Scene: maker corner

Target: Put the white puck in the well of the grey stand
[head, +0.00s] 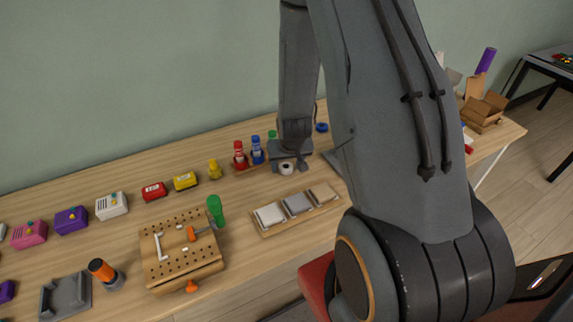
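A small round white piece with a dark centre, which looks like the white puck (286,168), is on the table towards the back, right under my gripper (288,166). My gripper points down, with one finger to each side of it. The fingers look spread, with a gap at least on the right; contact is too small to make out. A grey holder (65,297) with a raised part lies at the front left and may be the grey stand. Another grey edge (333,160) shows right of my gripper, mostly hidden by my arm.
Red (239,157) and blue (257,152) bottles stand just left of my gripper. A wooden tray with several flat plates (297,206) lies in front. A pegboard block (182,250) with tools and several coloured boxes fill the left. My arm hides the table's right middle.

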